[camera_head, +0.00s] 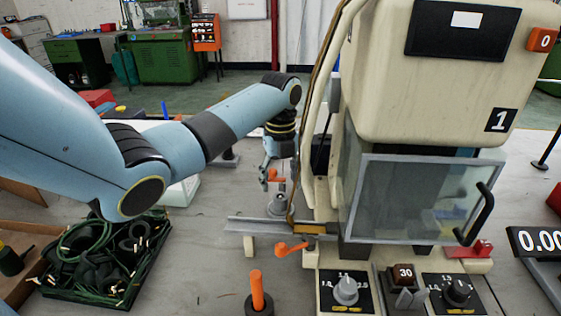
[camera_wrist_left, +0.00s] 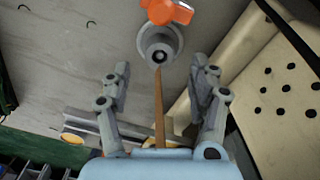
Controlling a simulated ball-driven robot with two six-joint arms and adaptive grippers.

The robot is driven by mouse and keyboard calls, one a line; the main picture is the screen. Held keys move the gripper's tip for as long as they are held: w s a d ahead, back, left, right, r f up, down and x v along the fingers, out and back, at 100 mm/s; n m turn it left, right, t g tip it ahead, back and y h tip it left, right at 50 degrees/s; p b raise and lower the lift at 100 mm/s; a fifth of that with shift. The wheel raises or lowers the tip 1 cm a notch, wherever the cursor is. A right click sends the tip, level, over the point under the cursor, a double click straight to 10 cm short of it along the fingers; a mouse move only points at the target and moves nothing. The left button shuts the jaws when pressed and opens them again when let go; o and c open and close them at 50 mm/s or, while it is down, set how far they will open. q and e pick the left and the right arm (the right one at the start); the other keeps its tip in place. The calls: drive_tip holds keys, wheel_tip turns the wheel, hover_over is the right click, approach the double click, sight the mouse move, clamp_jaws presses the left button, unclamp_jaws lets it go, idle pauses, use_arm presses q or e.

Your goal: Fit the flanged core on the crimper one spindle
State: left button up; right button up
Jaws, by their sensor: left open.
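Crimper one (camera_head: 445,50) is the cream machine marked "1", with a clear guard (camera_head: 415,200) at its front. My left gripper (camera_head: 272,180) is open and hangs beside the machine's left side, over the table. In the left wrist view its two fingers (camera_wrist_left: 161,75) are spread apart with nothing between the tips. A grey round flanged piece with a dark centre hole (camera_wrist_left: 160,45) lies just beyond the fingertips, an orange knob (camera_wrist_left: 166,10) beside it. I cannot tell whether this piece is the core or the spindle. My right gripper is not in view.
A dark green tray of black rings and cables (camera_head: 105,290) sits at the left. An orange lever (camera_head: 290,248) and an upright orange handle (camera_head: 257,290) stand near the front. A metal rail (camera_head: 255,229) lies below my gripper. Control knobs (camera_head: 346,290) line the machine's front.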

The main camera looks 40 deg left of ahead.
sight(280, 197)
use_arm(q)
wheel_tip(280, 197, up, 6)
drive_tip(key=shift+f, duration=0.1)
drive_tip(key=shift+f, duration=0.1)
idle(0.6)
